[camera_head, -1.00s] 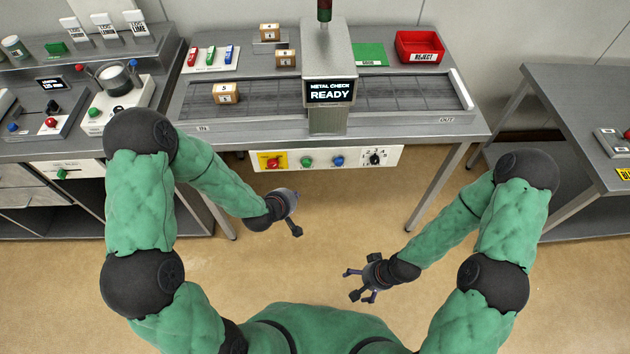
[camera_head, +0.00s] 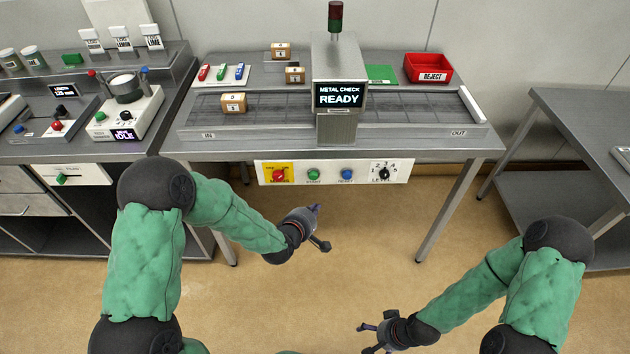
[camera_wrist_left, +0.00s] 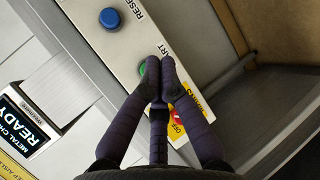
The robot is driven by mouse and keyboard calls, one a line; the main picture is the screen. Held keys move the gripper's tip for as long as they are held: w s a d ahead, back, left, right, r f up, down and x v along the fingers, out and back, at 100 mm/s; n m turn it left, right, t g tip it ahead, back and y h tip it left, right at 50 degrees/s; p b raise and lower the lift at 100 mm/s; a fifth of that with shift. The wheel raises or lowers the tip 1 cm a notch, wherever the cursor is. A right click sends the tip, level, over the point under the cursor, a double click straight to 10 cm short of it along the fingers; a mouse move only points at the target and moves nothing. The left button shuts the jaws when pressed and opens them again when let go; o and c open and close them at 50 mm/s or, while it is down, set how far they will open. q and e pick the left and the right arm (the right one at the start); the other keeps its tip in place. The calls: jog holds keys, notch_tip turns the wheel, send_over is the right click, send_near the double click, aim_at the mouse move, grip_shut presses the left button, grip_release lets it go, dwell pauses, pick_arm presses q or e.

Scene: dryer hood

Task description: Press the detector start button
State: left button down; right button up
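The green start button (camera_head: 314,174) is on the white control panel (camera_head: 400,172) at the front of the detector table, between a red stop knob (camera_head: 279,175) and a blue reset button (camera_head: 347,174). The detector display (camera_head: 339,95) reads METAL CHECK READY. My left gripper (camera_head: 318,226) is below the start button in the head view, apart from it in the picture. In the left wrist view my left fingertips (camera_wrist_left: 159,64) meet, empty, and partly hide the green button (camera_wrist_left: 142,69). My right gripper (camera_head: 369,338) is low in the head view, fingers spread and empty.
A level dial (camera_head: 384,174) is at the panel's right end. The conveyor carries a small box (camera_head: 233,103); a red reject bin (camera_head: 428,68) stands behind. A side bench (camera_head: 570,120) is on the right. Floor in front of the panel is clear.

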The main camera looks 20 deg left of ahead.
aim_at(313, 176)
pick_arm(q)
jog(key=w+a+b, duration=0.1)
jog(key=w+a, duration=0.1)
jog(key=w, duration=0.6)
jog(key=shift+w+a, duration=0.2)
jog(key=shift+w, duration=0.05)
dwell(0.4)
jog(key=shift+w+b, duration=0.15)
jog(key=shift+b, duration=0.15)
dwell(0.9)
jog(key=shift+w+a, duration=0.1)
jog(key=shift+w, duration=0.15)
